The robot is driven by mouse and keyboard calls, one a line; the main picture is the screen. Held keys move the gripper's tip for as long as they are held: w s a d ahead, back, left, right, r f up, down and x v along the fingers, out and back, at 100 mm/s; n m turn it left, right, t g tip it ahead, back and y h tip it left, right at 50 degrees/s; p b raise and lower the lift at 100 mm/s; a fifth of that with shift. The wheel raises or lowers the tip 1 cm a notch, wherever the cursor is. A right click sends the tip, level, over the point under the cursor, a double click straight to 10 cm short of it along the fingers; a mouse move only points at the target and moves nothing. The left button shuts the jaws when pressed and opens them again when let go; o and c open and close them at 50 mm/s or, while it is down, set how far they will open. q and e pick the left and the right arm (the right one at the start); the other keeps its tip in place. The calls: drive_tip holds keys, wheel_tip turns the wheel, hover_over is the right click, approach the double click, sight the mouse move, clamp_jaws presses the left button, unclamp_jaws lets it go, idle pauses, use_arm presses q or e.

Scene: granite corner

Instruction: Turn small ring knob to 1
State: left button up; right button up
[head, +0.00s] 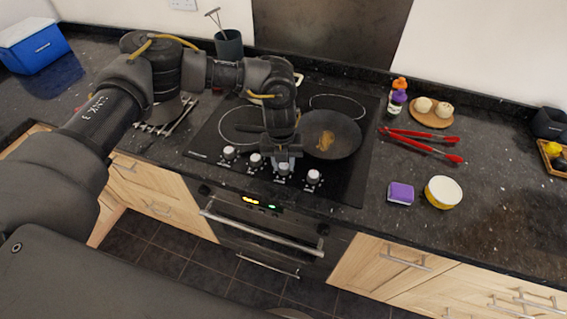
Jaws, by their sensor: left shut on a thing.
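The black glass hob (212,139) has a row of several silver knobs along its front edge. My left gripper (284,163) points down at the third knob from the left (283,171) and is shut on it. The gripper hides most of that knob, so I cannot read its setting. The other knobs stand free: the far-left one (229,152), the second one (255,160) and the right-hand one (314,177). Their marks are too small to read. My right gripper is out of view.
A frying pan (345,137) sits on the hob just right of my gripper. Red tongs (425,145), a purple sponge (400,193) and a yellow-sided bowl (443,192) lie on the right counter. The oven handle (265,232) juts out below.

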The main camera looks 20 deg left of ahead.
sight(282, 166)
use_arm(q)
drive_tip(key=o, duration=1)
drive_tip(key=shift+r, duration=0.1)
drive_tip(key=shift+a+r+b, duration=0.15)
drive_tip(key=shift+r+b, duration=0.7)
drive_tip(key=shift+r, duration=1.85)
drive_tip(key=shift+a+r+b, duration=0.15)
drive_tip(key=shift+r+b, duration=0.7)
drive_tip(key=shift+r, duration=1.8)
drive_tip(key=shift+d+f, duration=0.1)
